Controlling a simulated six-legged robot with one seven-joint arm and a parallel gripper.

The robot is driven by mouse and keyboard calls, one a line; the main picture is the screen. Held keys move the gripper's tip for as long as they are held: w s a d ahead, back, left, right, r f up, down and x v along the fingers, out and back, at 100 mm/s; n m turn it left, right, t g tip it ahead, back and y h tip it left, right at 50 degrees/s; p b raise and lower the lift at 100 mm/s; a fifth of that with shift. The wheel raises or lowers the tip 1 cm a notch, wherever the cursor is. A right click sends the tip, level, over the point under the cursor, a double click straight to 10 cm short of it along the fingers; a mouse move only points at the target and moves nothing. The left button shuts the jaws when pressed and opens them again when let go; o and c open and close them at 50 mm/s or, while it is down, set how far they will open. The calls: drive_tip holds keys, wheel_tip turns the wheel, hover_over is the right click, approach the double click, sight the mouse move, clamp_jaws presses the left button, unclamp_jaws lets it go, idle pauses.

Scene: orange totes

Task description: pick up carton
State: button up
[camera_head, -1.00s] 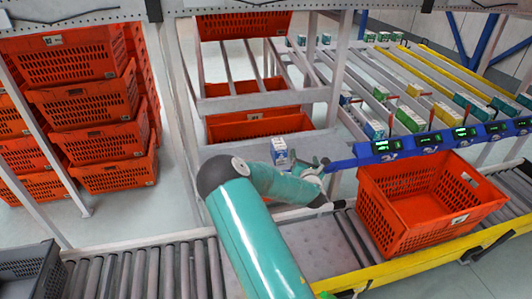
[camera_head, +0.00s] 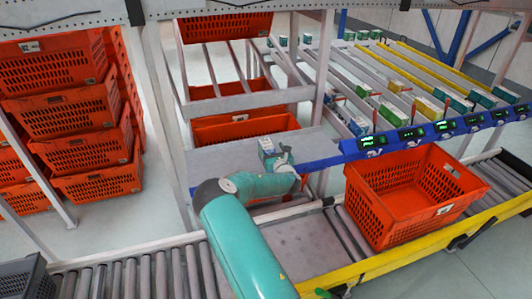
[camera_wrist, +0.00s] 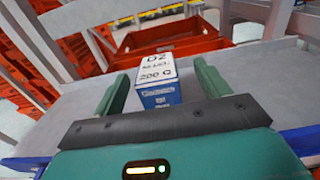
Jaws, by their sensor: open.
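The carton (camera_wrist: 158,84) is a small white and blue box with black print on its top. It stands upright on a grey shelf. In the wrist view it sits ahead of my gripper (camera_wrist: 160,70), between the two green fingers, with gaps on both sides. My gripper is open; whether the fingertips reach alongside the carton is hard to tell. In the head view the carton (camera_head: 266,146) shows just beyond my gripper (camera_head: 278,157), which hides its lower part.
An orange tote (camera_head: 458,190) stands on the roller conveyor at right. A blue rail (camera_head: 400,143) with lit displays runs right of the shelf (camera_head: 215,160). Another orange tote (camera_wrist: 165,38) lies behind the carton. Stacked orange totes (camera_head: 80,110) stand at left.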

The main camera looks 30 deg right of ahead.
sight(267, 143)
drive_tip(key=x, duration=0.5)
drive_tip(key=shift+w+a+f, duration=0.2)
drive_tip(key=shift+a, duration=0.1)
drive_tip(key=c, duration=1.3)
drive_tip(key=shift+r, duration=0.1)
drive_tip(key=shift+r, duration=0.5)
wheel_tip(267, 143, up, 2)
drive_tip(key=shift+r, duration=0.15)
drive_tip(key=s+a+r, duration=0.1)
drive_tip(key=s+r, duration=0.2)
drive_tip(key=s, duration=0.1)
drive_tip(key=s+a+r, duration=0.1)
drive_tip(key=s+r, duration=0.2)
drive_tip(key=s, duration=0.2)
drive_tip(key=s+a+r, duration=0.1)
drive_tip(key=s+r, duration=0.2)
drive_tip(key=s, duration=0.1)
drive_tip(key=shift+s+a+r, duration=0.2)
drive_tip(key=shift+s+r, duration=0.1)
drive_tip(key=shift+s, duration=0.05)
